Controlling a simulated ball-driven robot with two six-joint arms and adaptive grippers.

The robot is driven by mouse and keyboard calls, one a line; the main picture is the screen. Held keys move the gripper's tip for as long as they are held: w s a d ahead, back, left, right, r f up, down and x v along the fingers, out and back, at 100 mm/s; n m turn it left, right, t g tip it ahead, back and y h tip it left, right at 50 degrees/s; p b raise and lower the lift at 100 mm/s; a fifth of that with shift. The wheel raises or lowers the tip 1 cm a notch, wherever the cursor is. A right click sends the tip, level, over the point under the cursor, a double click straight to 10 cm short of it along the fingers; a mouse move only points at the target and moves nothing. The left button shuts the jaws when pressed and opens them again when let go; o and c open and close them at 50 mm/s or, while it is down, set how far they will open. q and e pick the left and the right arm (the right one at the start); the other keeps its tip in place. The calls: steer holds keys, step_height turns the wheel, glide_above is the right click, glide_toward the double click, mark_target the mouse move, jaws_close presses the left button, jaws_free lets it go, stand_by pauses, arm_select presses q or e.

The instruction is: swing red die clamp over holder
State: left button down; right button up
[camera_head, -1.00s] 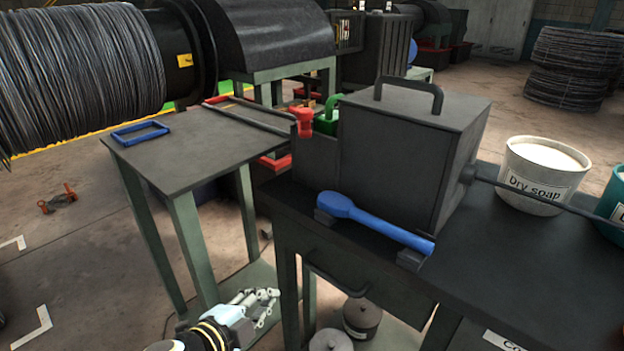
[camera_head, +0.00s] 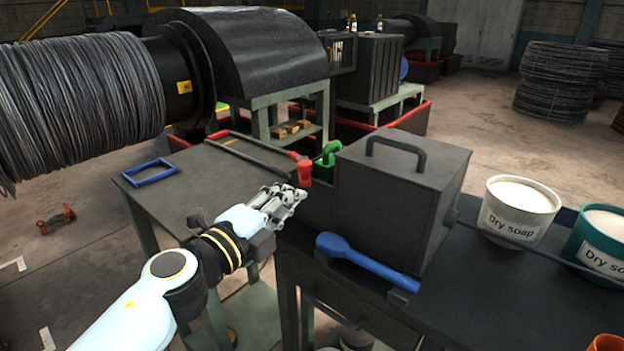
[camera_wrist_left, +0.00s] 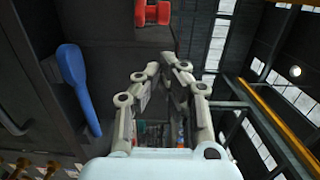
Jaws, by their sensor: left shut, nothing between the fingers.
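The red die clamp (camera_head: 304,172) stands at the left end of the dark box on the workbench, beside a green part (camera_head: 328,156). The low dark holder block (camera_head: 318,205) sits just below and beside it. My left gripper (camera_head: 297,194) is shut and empty, in front of and slightly below the red clamp, without visible contact. In the left wrist view the gripper (camera_wrist_left: 172,62) has its fingertips together, and the red clamp (camera_wrist_left: 152,13) shows at the top, beyond them. How the clamp is mounted is hard to make out. My right gripper is not in view.
A large dark box (camera_head: 400,205) with a top handle stands on the bench (camera_head: 470,300). A blue-handled tool (camera_head: 365,262) lies in front of it. Soap buckets (camera_head: 518,212) stand right. A small table with a blue frame (camera_head: 148,172) and the wire drum (camera_head: 80,105) are left.

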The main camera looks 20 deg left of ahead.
arm_select(q)
steer(key=x, duration=0.9)
steer(key=shift+w+b, duration=0.35)
steer(key=shift+w, duration=0.05)
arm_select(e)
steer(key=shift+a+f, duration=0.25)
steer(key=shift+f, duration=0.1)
arm_select(q)
steer(key=shift+s+h, duration=0.1)
steer(key=shift+h, duration=0.2)
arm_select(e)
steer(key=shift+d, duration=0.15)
arm_select(q)
steer(key=shift+s+a+m+h, duration=0.15)
steer(key=shift+a+m+h, duration=0.15)
steer(key=shift+m, duration=0.1)
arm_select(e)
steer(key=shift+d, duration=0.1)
